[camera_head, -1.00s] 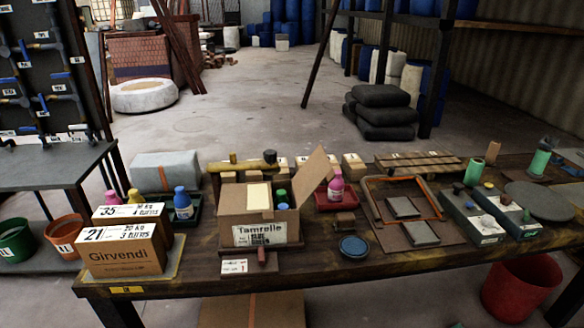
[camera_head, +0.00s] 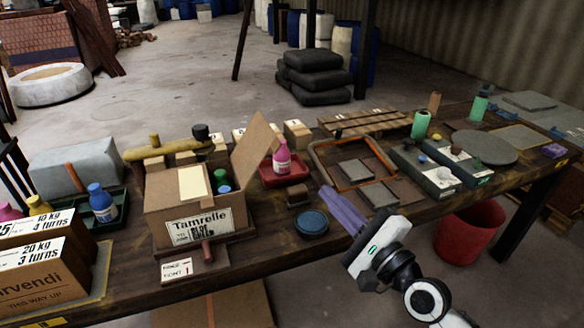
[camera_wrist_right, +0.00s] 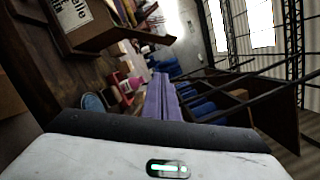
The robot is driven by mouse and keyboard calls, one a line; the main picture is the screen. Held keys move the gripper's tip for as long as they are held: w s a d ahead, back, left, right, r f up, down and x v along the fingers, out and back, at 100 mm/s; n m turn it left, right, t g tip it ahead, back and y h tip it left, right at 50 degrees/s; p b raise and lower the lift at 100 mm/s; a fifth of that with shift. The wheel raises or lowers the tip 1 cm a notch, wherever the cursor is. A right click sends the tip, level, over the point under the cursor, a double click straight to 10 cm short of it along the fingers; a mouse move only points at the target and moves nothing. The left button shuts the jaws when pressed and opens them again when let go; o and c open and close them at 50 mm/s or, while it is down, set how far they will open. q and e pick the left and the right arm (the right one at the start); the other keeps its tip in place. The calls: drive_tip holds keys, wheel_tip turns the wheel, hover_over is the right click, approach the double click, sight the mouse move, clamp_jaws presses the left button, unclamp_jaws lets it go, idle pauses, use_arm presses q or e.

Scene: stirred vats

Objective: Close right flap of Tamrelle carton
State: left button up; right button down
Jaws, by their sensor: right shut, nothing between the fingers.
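The Tamrelle carton (camera_head: 165,225) stands on the table, left of the middle in the head view. Its right flap (camera_head: 256,144) stands up, tilted out to the right. A pale sheet or card (camera_head: 193,184) lies on its top at the left, and bottles with green and blue caps (camera_head: 221,181) show inside. My right gripper (camera_head: 340,207), with purple fingers shut and empty, is right of the carton, apart from it, over the table's front part. In the right wrist view the carton (camera_wrist_right: 88,22) is at the upper left, beyond the shut fingers (camera_wrist_right: 160,82). My left gripper is out of view.
A blue round lid (camera_head: 311,222) and a small brown block (camera_head: 298,194) lie between carton and right gripper. A red tray with a pink bottle (camera_head: 282,158) stands behind. An orange-edged frame (camera_head: 318,160) lies to the right. Girvendi boxes (camera_head: 40,280) stand at the left.

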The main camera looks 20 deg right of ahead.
use_arm(q)
drive_tip(key=p, duration=0.1)
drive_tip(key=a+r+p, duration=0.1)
drive_tip(key=p, duration=0.1)
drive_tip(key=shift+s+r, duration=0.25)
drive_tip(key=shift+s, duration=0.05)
use_arm(e)
drive_tip(key=w+a+r, duration=0.4)
drive_tip(key=w+a, duration=0.1)
drive_tip(key=w, duration=0.4)
drive_tip(key=shift+w+a+r+m, duration=0.15)
drive_tip(key=shift+w+r+m, duration=0.2)
drive_tip(key=shift+w+m, duration=0.05)
